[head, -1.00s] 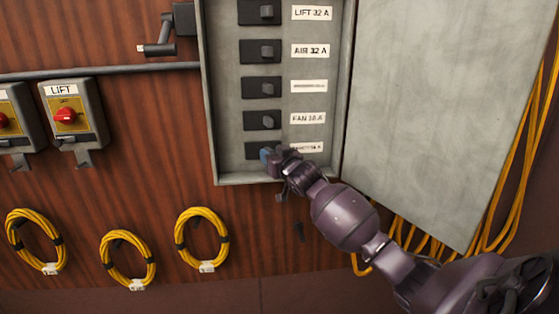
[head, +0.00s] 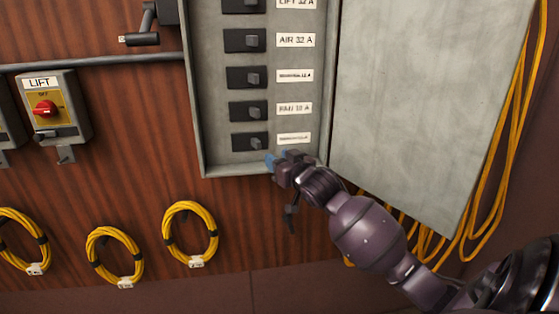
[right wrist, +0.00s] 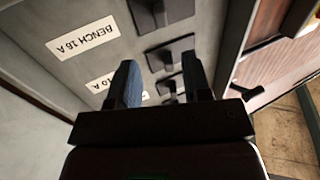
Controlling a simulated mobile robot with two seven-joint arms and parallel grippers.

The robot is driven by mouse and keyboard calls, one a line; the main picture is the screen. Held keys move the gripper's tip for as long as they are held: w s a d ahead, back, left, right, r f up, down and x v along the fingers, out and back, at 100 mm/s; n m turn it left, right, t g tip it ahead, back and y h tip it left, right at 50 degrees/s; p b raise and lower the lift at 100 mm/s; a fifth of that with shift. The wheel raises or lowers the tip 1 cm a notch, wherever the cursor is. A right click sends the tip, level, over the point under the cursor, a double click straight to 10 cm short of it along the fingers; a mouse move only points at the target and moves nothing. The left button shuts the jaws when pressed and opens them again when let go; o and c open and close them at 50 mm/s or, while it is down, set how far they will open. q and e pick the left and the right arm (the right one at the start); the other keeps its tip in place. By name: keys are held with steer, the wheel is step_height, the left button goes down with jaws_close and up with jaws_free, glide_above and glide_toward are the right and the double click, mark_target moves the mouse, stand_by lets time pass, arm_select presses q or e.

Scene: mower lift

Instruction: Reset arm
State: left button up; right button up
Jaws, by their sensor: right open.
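My right gripper (head: 275,163) is at the lower edge of the open grey breaker box (head: 196,120), just below and right of the lowest breaker switch (head: 250,142). In the right wrist view the two fingers of my right gripper (right wrist: 160,85) are apart with nothing held between them. Black breaker switches and white labels, one reading BENCH 16 A (right wrist: 83,40), lie beyond the fingers there. My left gripper is not in view.
The open box door (head: 430,110) hangs on the right, with yellow cables (head: 515,150) behind it. A LIFT switch with a red knob (head: 45,108) is on the wood wall at left. Coiled yellow cables (head: 190,232) hang below. A crank handle (head: 140,38) sits at upper left.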

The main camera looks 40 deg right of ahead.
stand_by(0.5)
steer(key=s+a+f+n+g+y, duration=0.1)
steer(key=s+a+f+n, duration=0.2)
steer(key=f, duration=0.4)
steer(key=s+a+f+y, duration=0.1)
steer(key=s+a+f, duration=0.25)
steer(key=f, duration=0.35)
steer(key=s+a+f+n+g+y, duration=0.1)
steer(key=s+a+f+n, duration=0.1)
steer(key=a+f, duration=0.4)
steer(key=s+a+f+m+g, duration=0.1)
steer(key=s+a+f+g, duration=0.1)
steer(key=s+f, duration=0.6)
steer(key=s+a+f+m+g+b, duration=0.1)
steer(key=s+a+f, duration=0.3)
steer(key=s+f, duration=0.4)
steer(key=shift+s+g, duration=0.6)
steer(key=shift+s, duration=0.2)
